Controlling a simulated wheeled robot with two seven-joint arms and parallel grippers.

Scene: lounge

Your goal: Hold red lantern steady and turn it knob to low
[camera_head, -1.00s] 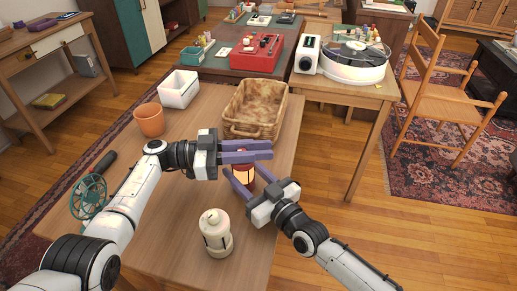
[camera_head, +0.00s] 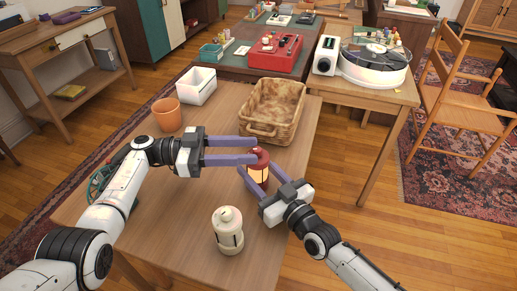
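The red lantern (camera_head: 258,178) stands upright near the right edge of the wooden table (camera_head: 180,235), with a red top and a pale lit body. My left gripper (camera_head: 256,150) reaches in from the left. Its two purple fingers are apart with nothing clearly between them, and their tips are at the lantern's top. My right gripper (camera_head: 254,165) comes from the lower right with its fingers either side of the lantern. Whether they press on it I cannot tell. The lantern's knob cannot be made out, and the fingers partly cover its body.
A cream lantern (camera_head: 228,232) stands at the table's front. A wicker basket (camera_head: 273,110), a terracotta pot (camera_head: 167,114) and a white bin (camera_head: 196,85) stand at the back. A green wheel-shaped object (camera_head: 100,184) is partly behind my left arm. The front left tabletop is clear.

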